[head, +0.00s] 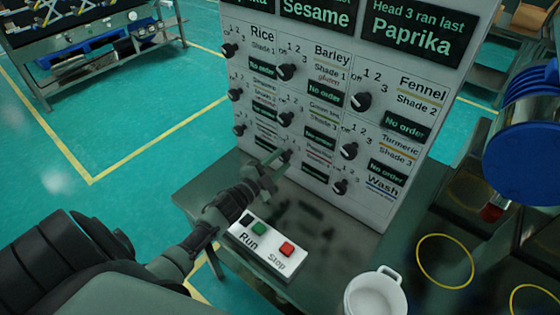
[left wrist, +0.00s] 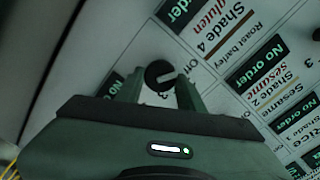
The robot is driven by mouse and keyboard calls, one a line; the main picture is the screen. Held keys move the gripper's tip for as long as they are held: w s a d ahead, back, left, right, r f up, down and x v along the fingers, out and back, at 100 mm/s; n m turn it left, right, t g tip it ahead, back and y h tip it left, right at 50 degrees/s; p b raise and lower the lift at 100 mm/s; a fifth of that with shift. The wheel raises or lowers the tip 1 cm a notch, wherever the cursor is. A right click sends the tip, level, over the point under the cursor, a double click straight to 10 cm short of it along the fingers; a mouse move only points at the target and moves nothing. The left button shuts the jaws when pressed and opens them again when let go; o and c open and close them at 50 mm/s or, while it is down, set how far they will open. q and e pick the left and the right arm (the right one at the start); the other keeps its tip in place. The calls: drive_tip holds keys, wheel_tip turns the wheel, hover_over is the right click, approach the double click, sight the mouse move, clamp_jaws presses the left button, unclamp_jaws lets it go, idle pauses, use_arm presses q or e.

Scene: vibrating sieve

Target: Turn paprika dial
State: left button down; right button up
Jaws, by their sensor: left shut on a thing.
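The paprika dial (head: 285,155) is a small black knob in the bottom row, middle column of the white panel (head: 365,208). Its small label is too blurred to read. My left gripper (head: 272,167) reaches up from the lower left and is shut on this dial. In the left wrist view the dial (left wrist: 158,73) is a round black knob with a pale pointer mark, between the two fingers (left wrist: 158,90). The Roast barley label (left wrist: 268,35) lies beside it. My right gripper is not in view.
Other black dials surround it, such as the Green tea dial (head: 285,119) above and the Wash dial (head: 340,187) to the right. A Run/Stop box (head: 268,262) sits below my arm. A white mug (head: 362,297) stands at the bottom. Screens top the panel, one reading "Head 3 ran last Paprika" (head: 417,30).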

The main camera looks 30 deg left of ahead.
use_arm(q)
drive_tip(key=shift+f, duration=0.1)
drive_tip(key=c, duration=0.9)
unclamp_jaws()
drive_tip(key=shift+a, duration=0.1)
drive_tip(key=shift+s, duration=0.1)
drive_tip(key=s+b, duration=0.1)
drive_tip(key=s, duration=0.6)
drive_tip(key=shift+s+a, duration=0.3)
drive_tip(key=shift+s, duration=0.05)
